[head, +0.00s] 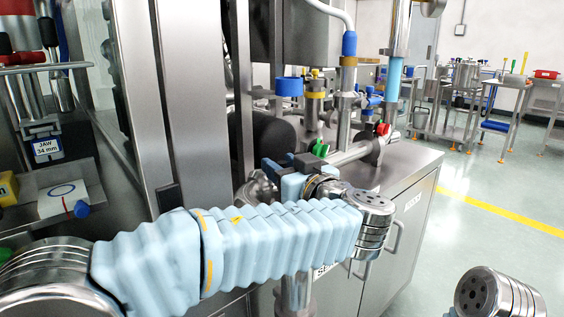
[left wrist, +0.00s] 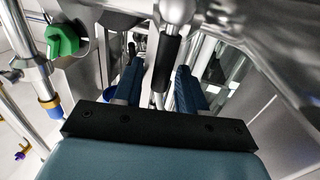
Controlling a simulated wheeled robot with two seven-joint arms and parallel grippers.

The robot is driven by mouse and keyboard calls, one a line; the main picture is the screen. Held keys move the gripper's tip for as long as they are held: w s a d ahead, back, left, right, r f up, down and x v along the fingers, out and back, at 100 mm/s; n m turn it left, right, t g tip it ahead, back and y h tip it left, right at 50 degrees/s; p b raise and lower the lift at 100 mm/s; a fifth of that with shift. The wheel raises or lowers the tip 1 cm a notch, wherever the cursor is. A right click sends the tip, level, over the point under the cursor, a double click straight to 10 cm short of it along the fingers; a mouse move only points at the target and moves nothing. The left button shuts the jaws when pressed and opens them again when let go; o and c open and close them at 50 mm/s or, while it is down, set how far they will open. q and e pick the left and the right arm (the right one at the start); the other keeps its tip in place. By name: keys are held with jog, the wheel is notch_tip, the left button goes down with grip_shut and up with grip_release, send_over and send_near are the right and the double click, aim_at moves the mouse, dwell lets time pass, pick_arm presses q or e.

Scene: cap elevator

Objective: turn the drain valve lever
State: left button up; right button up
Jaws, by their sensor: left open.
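A lever with a black sleeve (left wrist: 167,62) hangs from a round metal joint in the left wrist view; it looks like the drain valve lever. My left gripper (left wrist: 160,68) is open, with its two blue fingers on either side of the black sleeve. I cannot tell whether either finger touches it. In the head view my left gripper (head: 287,164) is partly hidden behind my own wrist, beside the steel pipework, and the black-sleeved lever cannot be made out there. My right gripper is out of view.
A green valve handle (head: 320,148) is close to my left gripper; a green handle also shows in the left wrist view (left wrist: 62,40). A red handle (head: 383,129) is farther right on the pipe. A steel cabinet (head: 400,215) stands below. Open floor lies to the right.

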pick_arm(q)
jog(key=shift+w, duration=0.15)
grip_shut()
dwell(0.4)
jog(key=shift+w+d+f+m+g+p, duration=0.1)
jog(key=shift+w+d+f+m+g, duration=0.25)
jog(key=shift+m, duration=0.75)
jog(key=shift+w+d+f+m+g+p, duration=0.15)
jog(key=shift+w+d+m, duration=0.4)
jog(key=shift+m, duration=0.55)
jog(key=shift+w+d+f+m+g+p, duration=0.15)
jog(key=shift+w+d+m, duration=0.3)
jog(key=shift+m, duration=0.65)
grip_release()
